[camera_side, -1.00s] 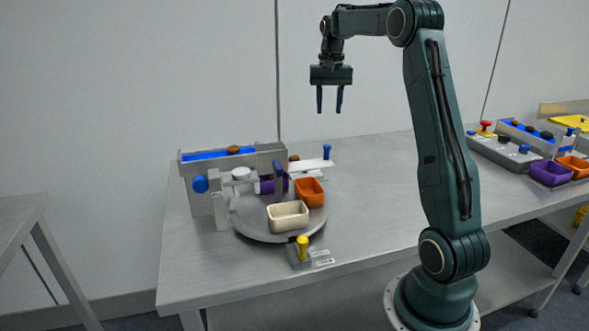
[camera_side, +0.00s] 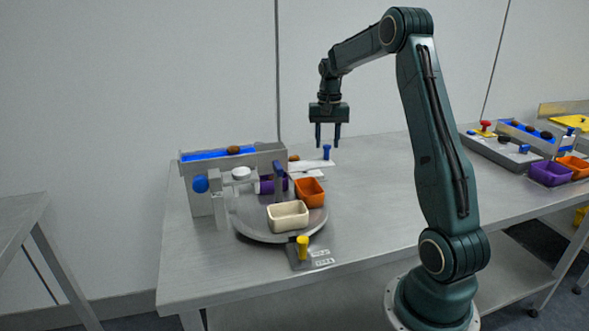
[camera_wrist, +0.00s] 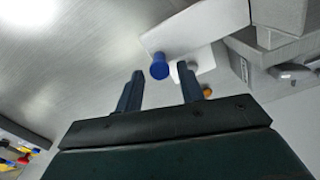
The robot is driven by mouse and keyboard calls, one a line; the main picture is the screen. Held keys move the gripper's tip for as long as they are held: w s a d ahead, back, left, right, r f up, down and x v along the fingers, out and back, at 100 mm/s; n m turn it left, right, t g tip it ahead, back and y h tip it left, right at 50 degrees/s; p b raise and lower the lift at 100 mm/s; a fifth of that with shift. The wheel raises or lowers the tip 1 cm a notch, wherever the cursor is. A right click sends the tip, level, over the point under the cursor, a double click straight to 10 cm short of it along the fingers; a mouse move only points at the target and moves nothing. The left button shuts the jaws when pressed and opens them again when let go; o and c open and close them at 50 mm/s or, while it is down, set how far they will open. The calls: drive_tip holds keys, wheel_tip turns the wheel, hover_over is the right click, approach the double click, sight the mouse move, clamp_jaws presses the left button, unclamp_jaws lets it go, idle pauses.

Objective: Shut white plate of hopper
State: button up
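The white plate (camera_side: 312,164) sticks out to the right from the back of the grey hopper (camera_side: 236,165). A blue knob (camera_side: 326,152) stands upright on the plate. My gripper (camera_side: 328,146) is above the plate, its two fingers pointing down, apart and empty. In the wrist view, the blue knob (camera_wrist: 160,66) shows beyond the gap between the fingers (camera_wrist: 160,85), and the white plate (camera_wrist: 185,35) extends from the hopper side. I cannot tell from the side view how far the fingertips are above the knob.
A round turntable (camera_side: 262,231) in front of the hopper bears a cream bin (camera_side: 288,216), an orange bin (camera_side: 309,192) and a purple bin, partly hidden. A yellow knob (camera_side: 303,243) stands at its front. The table to the right is clear up to another set of bins (camera_side: 549,174).

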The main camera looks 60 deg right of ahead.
sight(326, 146)
drive_tip(key=shift+f, duration=1.65)
drive_tip(key=shift+w, duration=0.1)
clamp_jaws()
